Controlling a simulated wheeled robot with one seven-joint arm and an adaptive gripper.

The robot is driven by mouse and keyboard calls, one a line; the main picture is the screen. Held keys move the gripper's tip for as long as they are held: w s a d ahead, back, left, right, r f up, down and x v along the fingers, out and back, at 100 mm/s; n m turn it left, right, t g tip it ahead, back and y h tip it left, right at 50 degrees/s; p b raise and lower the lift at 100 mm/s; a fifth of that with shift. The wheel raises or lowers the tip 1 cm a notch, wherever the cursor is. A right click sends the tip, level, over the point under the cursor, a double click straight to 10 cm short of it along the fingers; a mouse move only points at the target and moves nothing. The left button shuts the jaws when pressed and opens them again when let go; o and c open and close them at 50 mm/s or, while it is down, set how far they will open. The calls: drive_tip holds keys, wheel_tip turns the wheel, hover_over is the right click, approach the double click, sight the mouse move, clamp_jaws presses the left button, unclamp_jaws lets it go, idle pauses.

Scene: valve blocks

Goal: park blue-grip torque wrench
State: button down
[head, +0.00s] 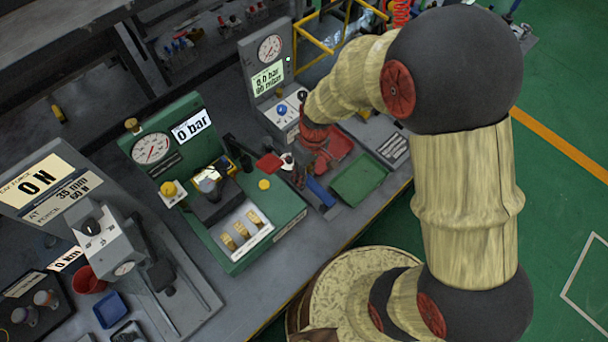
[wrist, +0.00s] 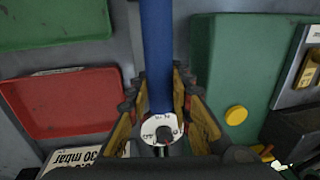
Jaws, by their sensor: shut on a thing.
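The blue-grip torque wrench (wrist: 157,50) runs up the middle of the wrist view, its blue grip pointing to the top edge. A white dial-like disc (wrist: 150,130) with a dark centre sits at its near end. My gripper (wrist: 158,88) is shut on the wrench, with a finger on each side of it. In the head view the blue grip (head: 320,192) slopes down to the right from my gripper (head: 292,170), between the green test bench and the green tray. The wrench's far end is out of the wrist view. I cannot tell whether the wrench touches the table.
The green test bench (head: 285,222) with a yellow button (wrist: 236,115) stands close on one side. A red tray (wrist: 65,100) and a green tray (head: 358,182) lie on the other. A grey gauge unit (head: 266,85) stands behind. A narrow grey table strip lies between.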

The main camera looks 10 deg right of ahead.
drive_tip(key=shift+f+b, duration=0.3)
drive_tip(key=shift+f, duration=0.25)
drive_tip(key=c, duration=1.5)
unclamp_jaws()
wheel_tip(320, 180, up, 12)
drive_tip(key=d, duration=0.1)
drive_tip(key=shift+w+d, duration=0.3)
drive_tip(key=shift+w, duration=0.15)
